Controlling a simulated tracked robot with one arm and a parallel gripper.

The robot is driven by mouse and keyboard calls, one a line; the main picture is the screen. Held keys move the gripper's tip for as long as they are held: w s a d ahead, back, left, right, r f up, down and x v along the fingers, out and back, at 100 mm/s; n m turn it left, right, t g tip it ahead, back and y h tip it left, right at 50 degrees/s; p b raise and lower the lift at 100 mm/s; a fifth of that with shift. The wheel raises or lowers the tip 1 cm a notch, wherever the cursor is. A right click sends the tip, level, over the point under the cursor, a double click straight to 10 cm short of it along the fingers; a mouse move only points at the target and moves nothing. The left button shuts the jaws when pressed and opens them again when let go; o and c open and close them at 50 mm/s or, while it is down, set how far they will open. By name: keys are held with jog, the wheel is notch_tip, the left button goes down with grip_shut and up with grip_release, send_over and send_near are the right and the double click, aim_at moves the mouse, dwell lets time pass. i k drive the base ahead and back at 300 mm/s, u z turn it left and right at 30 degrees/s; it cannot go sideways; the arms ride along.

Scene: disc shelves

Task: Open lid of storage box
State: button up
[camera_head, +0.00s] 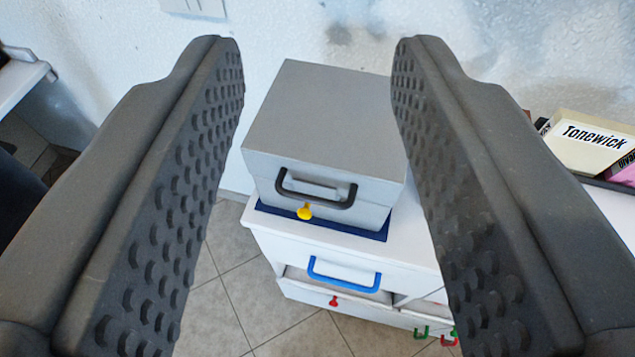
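The storage box (325,115) is grey and stands on a white drawer cabinet, on a dark blue base. Its grey lid looks closed. My gripper (318,48) is open and empty. Its two dark, studded fingers frame the box to the left and right, nearer to the camera. The right finger covers a little of the box's right edge in the picture.
The white cabinet (290,240) has a drawer with a blue handle (343,275). Red and green knobs and handles show lower down. Books (595,140), one marked "Tonewick", lie at the right. A wall is behind; tiled floor shows at the lower left.

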aim_at(327, 132)
jog(key=u, duration=1.45)
jog(key=k, duration=1.7)
jog(key=z, duration=0.8)
jog(key=i, duration=1)
jog(key=u, duration=0.05)
